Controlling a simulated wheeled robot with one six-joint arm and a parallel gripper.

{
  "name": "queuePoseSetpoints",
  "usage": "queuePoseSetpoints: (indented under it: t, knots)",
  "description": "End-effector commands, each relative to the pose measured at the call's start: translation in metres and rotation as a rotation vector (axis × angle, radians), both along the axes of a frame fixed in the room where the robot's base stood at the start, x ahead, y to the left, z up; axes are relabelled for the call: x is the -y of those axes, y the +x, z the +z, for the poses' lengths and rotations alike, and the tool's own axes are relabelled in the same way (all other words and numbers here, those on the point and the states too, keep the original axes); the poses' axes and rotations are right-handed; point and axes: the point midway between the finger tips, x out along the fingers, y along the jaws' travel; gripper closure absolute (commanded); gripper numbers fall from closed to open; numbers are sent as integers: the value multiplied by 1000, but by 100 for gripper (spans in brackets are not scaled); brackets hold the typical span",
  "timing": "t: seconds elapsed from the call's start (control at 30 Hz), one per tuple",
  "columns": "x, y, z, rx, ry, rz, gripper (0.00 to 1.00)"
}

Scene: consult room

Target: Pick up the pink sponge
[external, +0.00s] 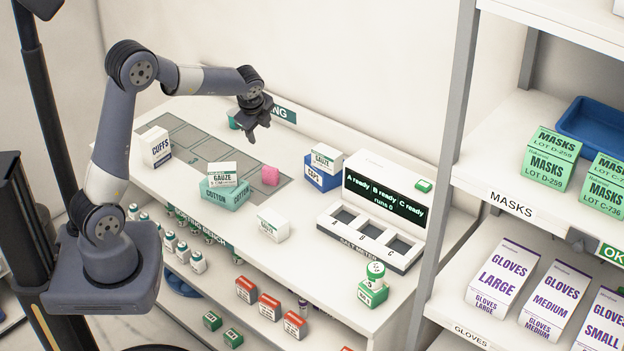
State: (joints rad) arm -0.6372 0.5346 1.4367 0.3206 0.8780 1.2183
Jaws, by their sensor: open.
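A teal cotton box (226,194) carries a gauze box (222,174). A blue caps box (321,179) carries another gauze box (326,157). A loose white box (273,224), a cuffs box (155,146) and a meter with a dark screen (383,207) also stand on the bench.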

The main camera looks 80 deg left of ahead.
Motion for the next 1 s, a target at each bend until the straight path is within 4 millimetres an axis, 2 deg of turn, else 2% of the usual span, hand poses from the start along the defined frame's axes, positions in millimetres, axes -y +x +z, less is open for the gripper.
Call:
queuePoseSetpoints:
  t: [0.07,0.17,0.3,0.63,0.83,1.0]
  knots:
    - [-1,1,15,5,4,0,53]
    - [-1,1,50,10,8,0,53]
    - [-12,-2,30,111,-112,281,53]
    - [-40,2,2,376,-491,1128,53]
    - [-60,5,-3,455,-753,1634,53]
    - [-78,4,-1,443,-988,2033,53]
